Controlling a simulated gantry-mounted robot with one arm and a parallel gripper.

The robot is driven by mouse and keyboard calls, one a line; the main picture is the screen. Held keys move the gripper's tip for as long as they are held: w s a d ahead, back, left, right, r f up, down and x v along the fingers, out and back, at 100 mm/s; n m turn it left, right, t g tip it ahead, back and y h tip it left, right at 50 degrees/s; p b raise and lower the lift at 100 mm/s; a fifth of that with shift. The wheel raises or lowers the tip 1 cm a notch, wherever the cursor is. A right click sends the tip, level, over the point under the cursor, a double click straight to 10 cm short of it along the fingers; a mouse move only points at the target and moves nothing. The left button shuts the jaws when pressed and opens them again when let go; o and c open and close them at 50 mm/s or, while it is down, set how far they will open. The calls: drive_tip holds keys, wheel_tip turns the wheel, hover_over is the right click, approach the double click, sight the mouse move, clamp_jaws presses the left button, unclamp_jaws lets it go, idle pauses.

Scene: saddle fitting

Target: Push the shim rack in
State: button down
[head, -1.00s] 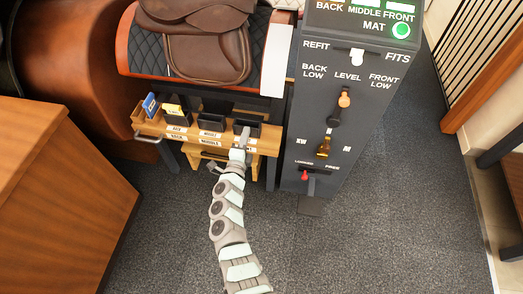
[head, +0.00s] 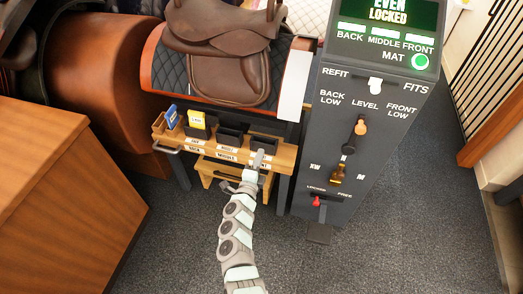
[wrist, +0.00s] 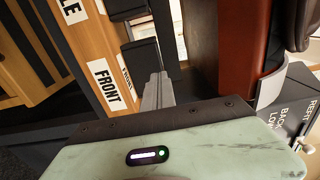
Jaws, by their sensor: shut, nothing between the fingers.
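The shim rack (head: 283,157) is a wooden tray under the saddle stand, with black slots and white labels along its front. A blue shim (head: 171,117) and a yellow shim (head: 197,119) stand in its left slots. My gripper (head: 257,157) is shut and empty at the rack's right part, by the front slot (head: 266,141). In the wrist view its fingers (wrist: 158,90) point toward a black slot block (wrist: 142,58), beside the FRONT label (wrist: 101,86). I cannot tell whether the fingertips touch the block.
A saddle (head: 226,50) sits on the padded stand above the rack. A grey control column (head: 330,180) with levers stands close on the right; its screen reads EVEN LOCKED. A wooden cabinet (head: 60,190) is at left. The carpet (head: 400,240) in front is clear.

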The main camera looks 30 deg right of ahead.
drive_tip(key=p+v, duration=0.3)
drive_tip(key=v, duration=0.8)
drive_tip(key=shift+a, duration=0.2)
drive_tip(key=shift+s, duration=0.15)
